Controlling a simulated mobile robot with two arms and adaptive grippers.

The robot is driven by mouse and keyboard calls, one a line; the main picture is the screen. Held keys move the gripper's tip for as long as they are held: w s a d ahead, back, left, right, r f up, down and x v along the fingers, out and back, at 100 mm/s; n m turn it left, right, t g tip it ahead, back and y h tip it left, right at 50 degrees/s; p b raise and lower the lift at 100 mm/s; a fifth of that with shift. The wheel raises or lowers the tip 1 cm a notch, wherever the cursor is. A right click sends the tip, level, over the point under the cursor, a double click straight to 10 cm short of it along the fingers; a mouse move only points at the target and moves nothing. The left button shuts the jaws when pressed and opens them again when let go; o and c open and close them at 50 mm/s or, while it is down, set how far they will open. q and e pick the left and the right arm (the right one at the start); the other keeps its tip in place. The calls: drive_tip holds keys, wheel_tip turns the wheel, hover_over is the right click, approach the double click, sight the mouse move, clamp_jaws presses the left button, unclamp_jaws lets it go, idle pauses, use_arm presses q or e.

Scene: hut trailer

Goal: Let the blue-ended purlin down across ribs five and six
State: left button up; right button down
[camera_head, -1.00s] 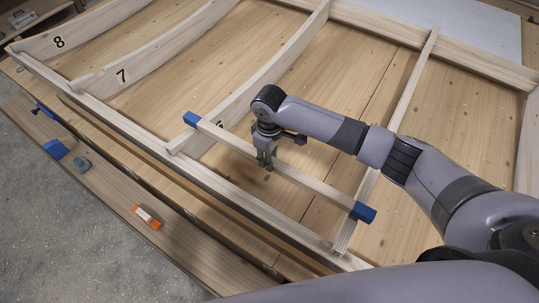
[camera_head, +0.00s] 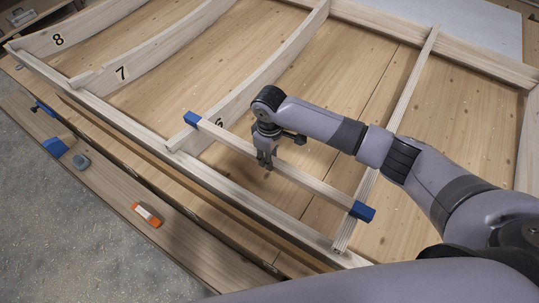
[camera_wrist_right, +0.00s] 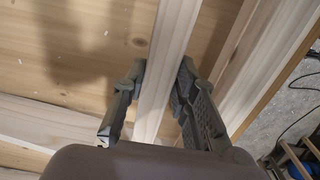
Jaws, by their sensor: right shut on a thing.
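The purlin (camera_head: 312,184) is a pale bar with a blue cap on each end. It spans from rib six (camera_head: 262,85), its number partly hidden by my wrist, to the rib to the right (camera_head: 408,95), whose number I cannot see. Its left cap is by rib six and its right cap is just past the right rib. I cannot tell whether it touches the ribs. My right gripper (camera_head: 266,163) is shut on the purlin near its middle, pointing down. In the wrist view the fingers (camera_wrist_right: 163,68) flank the bar (camera_wrist_right: 168,45). My left gripper is out of view.
Ribs seven (camera_head: 150,50) and eight (camera_head: 90,28) stand to the left. A long edge rail (camera_head: 250,212) runs along the near side. Orange (camera_head: 147,215) and blue (camera_head: 55,148) items lie on the ledge. A white panel (camera_head: 470,25) is at the back.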

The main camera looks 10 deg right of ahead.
drive_tip(key=shift+f, duration=0.45)
drive_tip(key=c, duration=1.2)
unclamp_jaws()
wheel_tip(320, 180, up, 12)
